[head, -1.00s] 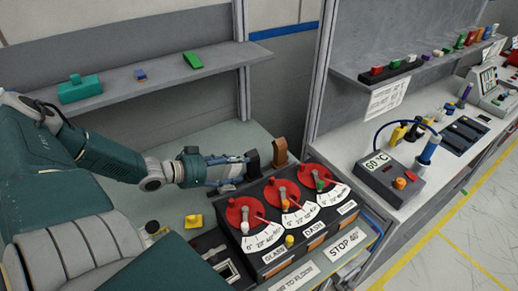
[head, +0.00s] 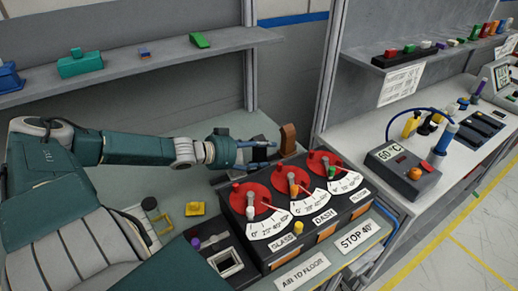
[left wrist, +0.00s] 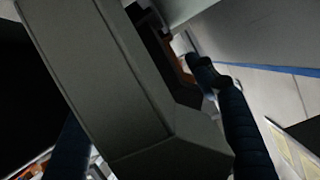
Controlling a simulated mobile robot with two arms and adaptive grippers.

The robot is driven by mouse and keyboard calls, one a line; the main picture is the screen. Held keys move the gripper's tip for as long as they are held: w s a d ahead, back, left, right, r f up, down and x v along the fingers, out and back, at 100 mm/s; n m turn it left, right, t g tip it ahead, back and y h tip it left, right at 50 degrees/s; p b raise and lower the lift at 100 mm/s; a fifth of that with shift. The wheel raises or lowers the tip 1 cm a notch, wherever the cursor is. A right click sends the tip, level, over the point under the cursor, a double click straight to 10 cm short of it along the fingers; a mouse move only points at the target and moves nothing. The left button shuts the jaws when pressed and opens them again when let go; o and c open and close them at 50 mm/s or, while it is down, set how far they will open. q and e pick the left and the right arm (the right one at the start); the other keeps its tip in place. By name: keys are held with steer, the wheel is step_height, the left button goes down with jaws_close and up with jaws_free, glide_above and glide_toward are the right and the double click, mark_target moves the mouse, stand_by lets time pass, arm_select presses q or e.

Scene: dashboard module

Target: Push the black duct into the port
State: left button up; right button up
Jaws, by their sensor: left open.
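The black duct (head: 260,154) stands behind the dial box, left of the brown duct (head: 288,138). In the head view my left gripper (head: 257,150) is at the black duct, its fingers reaching alongside it and hiding part of it. In the left wrist view a large dark grey body, apparently the black duct (left wrist: 105,85), fills the space between the open dark blue fingers. I cannot tell whether they touch it. The port is hidden or cannot be made out. My right gripper is not in view.
The box with three red dials (head: 283,211) stands just in front of the duct. A shelf (head: 130,68) runs above at the left. The bench between shelf and arm is mostly clear.

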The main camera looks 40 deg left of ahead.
arm_select(q)
steer(key=shift+f, duration=0.25)
steer(key=shift+c, duration=0.3)
steer(key=shift+r, duration=0.15)
steer(key=c, duration=1.2)
